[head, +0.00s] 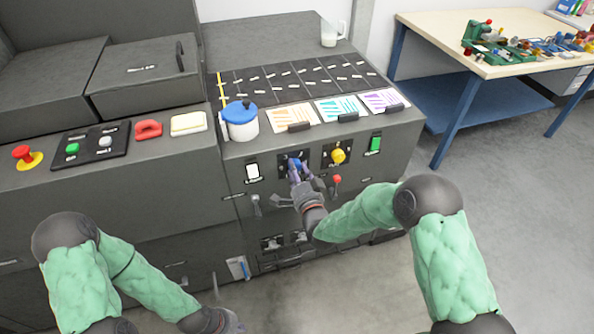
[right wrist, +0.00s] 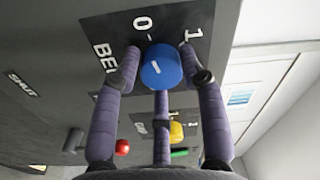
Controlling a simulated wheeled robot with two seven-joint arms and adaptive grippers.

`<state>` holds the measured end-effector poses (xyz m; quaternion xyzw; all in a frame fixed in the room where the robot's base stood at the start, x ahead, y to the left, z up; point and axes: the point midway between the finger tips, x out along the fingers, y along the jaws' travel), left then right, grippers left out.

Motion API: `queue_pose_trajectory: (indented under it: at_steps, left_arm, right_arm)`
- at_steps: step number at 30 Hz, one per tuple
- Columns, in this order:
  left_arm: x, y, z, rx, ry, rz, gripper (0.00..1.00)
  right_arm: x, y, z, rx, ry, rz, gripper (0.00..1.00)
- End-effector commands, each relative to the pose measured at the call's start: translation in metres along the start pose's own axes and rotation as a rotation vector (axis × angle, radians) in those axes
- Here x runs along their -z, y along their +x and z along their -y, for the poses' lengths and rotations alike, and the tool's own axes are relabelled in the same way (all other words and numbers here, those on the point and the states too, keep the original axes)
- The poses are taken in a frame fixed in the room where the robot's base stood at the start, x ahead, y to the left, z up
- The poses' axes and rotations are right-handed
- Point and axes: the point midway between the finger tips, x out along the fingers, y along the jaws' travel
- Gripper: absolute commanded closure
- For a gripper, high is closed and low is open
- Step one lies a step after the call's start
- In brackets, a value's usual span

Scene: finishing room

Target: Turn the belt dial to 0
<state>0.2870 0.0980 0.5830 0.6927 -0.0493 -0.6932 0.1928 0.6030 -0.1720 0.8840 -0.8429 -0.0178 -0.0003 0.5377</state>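The blue belt dial (right wrist: 161,68) is on a dark label plate (right wrist: 178,30) marked 0, 1 and the letters "BEL". A short white mark shows on the dial's face; I cannot tell exactly which number it points to. My right gripper (right wrist: 160,58) is open, with fingers on both sides of the dial and a third behind it. A small gap shows at the left finger; the right finger is close to the dial, contact unclear. In the head view the dial (head: 294,163) is partly hidden by my right gripper (head: 298,171). My left gripper (head: 236,323) is low at the bottom edge, its fingers unclear.
A yellow dial (head: 338,156) and a green switch (head: 375,144) are right of the blue dial. A white switch (head: 252,171) is left of it, and a red-knobbed lever (head: 337,179) is below right. A blue-lidded pot (head: 240,121) stands on the ledge above.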

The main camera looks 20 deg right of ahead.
Motion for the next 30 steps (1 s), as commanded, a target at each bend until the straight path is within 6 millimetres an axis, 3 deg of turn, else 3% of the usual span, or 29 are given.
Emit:
queue_pose_trajectory:
  at_steps: [14, 17, 30]
  left_arm:
    - [0.000, 0.000, 0.000, 0.000, 0.000, 0.000, 1.00]
    - [0.000, 0.000, 0.000, 0.000, 0.000, 0.000, 1.00]
    - [0.000, 0.000, 0.000, 0.000, 0.000, 0.000, 1.00]
  right_arm:
    - [0.001, -0.005, 0.000, 0.000, 0.002, -0.002, 0.38]
    - [0.001, -0.016, 0.000, -0.001, 0.002, -0.002, 0.38]
    - [0.000, -0.098, -0.001, -0.002, 0.001, 0.000, 0.38]
